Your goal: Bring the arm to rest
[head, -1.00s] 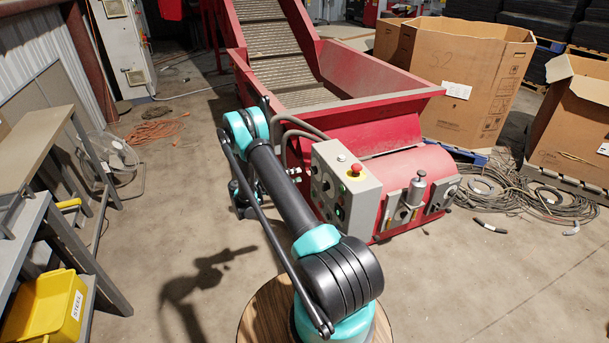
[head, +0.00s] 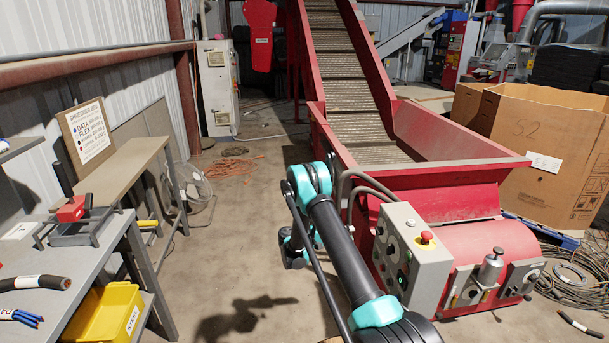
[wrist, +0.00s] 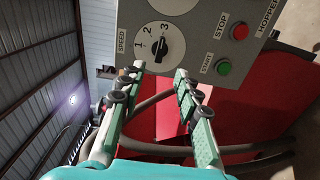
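My arm (head: 340,250) reaches from the bottom of the head view toward the red hopper machine (head: 450,190), bent at a teal joint. The gripper is mostly hidden behind the arm there. In the wrist view my gripper (wrist: 160,73) has its two green fingers spread with nothing between them. Beyond the fingertips is the grey control panel (wrist: 270,15), with a speed dial (wrist: 161,45), a red stop button (wrist: 239,32) and a green start button (wrist: 223,67). I cannot tell whether the fingertips touch the panel.
A grey bench (head: 95,262) with a red-handled tool (head: 72,209) and cable pieces stands left. A yellow bin (head: 105,312) sits below. A fan (head: 188,185) stands behind. Cardboard boxes (head: 545,145) and cable coils (head: 572,277) are right.

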